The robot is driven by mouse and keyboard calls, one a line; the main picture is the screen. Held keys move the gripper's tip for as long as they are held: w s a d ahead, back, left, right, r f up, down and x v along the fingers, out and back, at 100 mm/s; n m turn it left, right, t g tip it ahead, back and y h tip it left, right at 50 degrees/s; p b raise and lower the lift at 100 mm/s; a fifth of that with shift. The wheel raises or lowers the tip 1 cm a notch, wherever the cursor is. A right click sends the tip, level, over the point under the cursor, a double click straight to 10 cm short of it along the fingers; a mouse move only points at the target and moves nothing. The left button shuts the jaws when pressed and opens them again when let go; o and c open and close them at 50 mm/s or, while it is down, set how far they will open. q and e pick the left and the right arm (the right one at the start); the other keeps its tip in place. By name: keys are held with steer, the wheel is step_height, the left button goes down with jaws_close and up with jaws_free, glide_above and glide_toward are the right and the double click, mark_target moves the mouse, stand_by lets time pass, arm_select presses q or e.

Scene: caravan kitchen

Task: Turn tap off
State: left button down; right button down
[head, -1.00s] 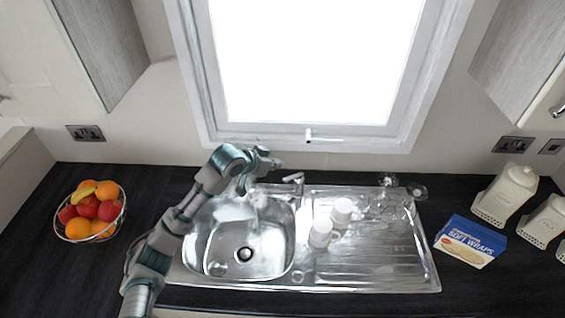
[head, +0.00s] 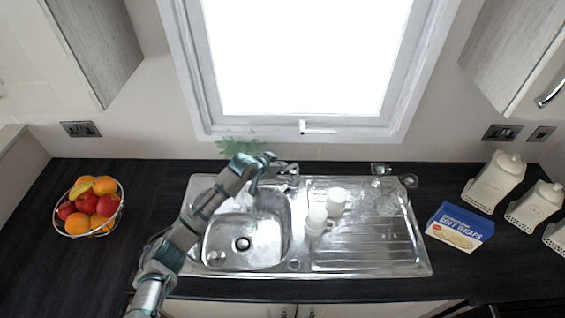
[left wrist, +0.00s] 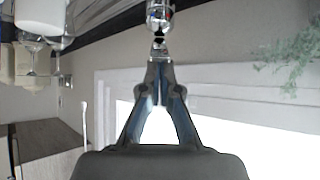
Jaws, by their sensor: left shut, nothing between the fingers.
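The chrome tap (head: 290,172) stands at the back rim of the steel sink (head: 205,262), partly hidden by my left arm in the head view. In the left wrist view the tap (left wrist: 159,15) shows at the top, shiny, with small red and blue marks. My left gripper (head: 268,157) is just left of the tap. Its fingertips (left wrist: 159,66) are shut with nothing between them, close to the metal end of the tap; I cannot tell whether they touch. Whether water runs is not clear. My right gripper is not in view.
Two white mugs (head: 316,222) and upturned glasses stand on the drainer (head: 375,255). A green plant (head: 232,147) is behind my arm, below the window. A fruit bowl (head: 88,233) is at left; a wraps box (head: 460,227) and cream canisters (head: 494,182) are at right.

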arm_select(q)
steer(key=shift+s+f, duration=0.1)
steer(key=shift+f, duration=0.15)
steer(key=f, duration=0.1)
steer(key=s+f+t+h+b, duration=0.1)
steer(key=a+f+t+h+b, duration=0.1)
steer(key=shift+s+a+f, duration=0.1)
steer(key=shift+s+f, duration=0.05)
steer(key=shift+s, duration=0.2)
